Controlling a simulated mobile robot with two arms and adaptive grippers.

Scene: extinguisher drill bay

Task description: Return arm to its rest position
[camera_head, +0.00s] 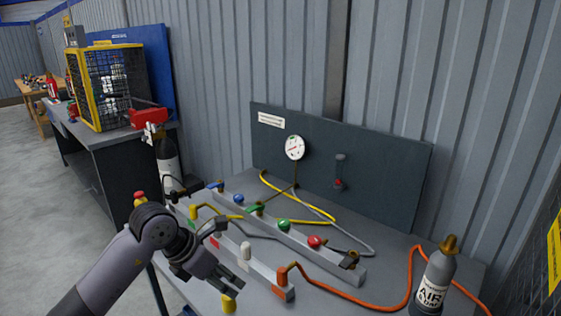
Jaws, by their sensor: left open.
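My left arm comes in from the lower left. My left gripper (236,287) is open and empty, its fingers pointing down and right over the bench's near edge, close to the front manifold bar. The front bar (262,270) carries a yellow-hosed fitting, a white knob and an orange-hosed fitting. The rear bar (298,240) has blue, green and red knobs. A small yellow cylinder (229,301) stands just below my gripper's fingertips; I cannot tell whether they touch. My right gripper is out of view.
A grey AIR cylinder (434,283) stands at the bench's right. A dark panel (385,180) with a gauge (295,148) stands behind. A yellow mesh cage (104,85) sits on another bench. Open floor (50,205) lies left.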

